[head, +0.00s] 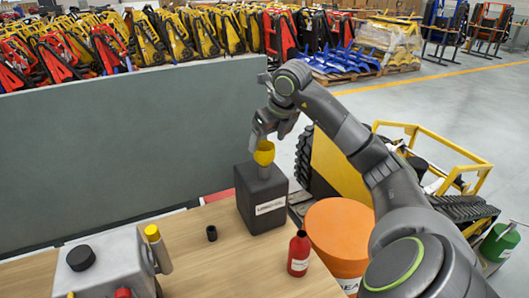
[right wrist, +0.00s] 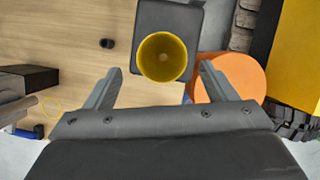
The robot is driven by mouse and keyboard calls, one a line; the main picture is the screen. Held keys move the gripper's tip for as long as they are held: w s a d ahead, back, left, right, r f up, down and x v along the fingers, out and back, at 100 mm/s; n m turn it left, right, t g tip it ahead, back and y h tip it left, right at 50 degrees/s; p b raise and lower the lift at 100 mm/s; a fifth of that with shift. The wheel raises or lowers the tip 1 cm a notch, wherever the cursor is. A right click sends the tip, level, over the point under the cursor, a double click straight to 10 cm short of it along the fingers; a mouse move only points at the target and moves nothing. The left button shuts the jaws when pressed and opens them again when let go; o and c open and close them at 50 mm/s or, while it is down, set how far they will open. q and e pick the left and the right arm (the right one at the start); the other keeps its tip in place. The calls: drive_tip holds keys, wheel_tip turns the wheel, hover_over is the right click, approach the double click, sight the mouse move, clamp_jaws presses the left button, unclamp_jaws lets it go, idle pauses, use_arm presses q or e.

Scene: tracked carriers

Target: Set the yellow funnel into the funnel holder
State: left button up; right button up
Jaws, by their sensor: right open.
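The yellow funnel (head: 264,152) stands upright over the black labelled box (head: 262,200), with a short grey stem (head: 264,172) below its cone. I cannot tell whether that stem belongs to the funnel or to a holder on the box. My right gripper (head: 264,137) is open just above the funnel. In the right wrist view the round yellow mouth of the funnel (right wrist: 162,57) lies between and slightly beyond the two spread fingers (right wrist: 160,72), with a gap on each side. The box top (right wrist: 190,20) shows beneath it. My left gripper is not in view.
A small black cup (head: 211,233) stands on the wooden table (head: 215,270) left of the box. A red bottle (head: 299,254) and an orange drum (head: 340,222) are at the right. A grey machine (head: 110,262) is at the left, and a grey panel (head: 120,150) rises behind.

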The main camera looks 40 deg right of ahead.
sight(266, 146)
drive_tip(key=p+x, duration=0.1)
drive_tip(key=x, duration=0.2)
drive_tip(key=shift+w+d+f+p, duration=0.15)
drive_tip(key=shift+w+f+p, duration=0.1)
drive_tip(key=shift+f+p, duration=0.05)
drive_tip(key=shift+w+f, duration=0.15)
drive_tip(key=shift+f, duration=0.25)
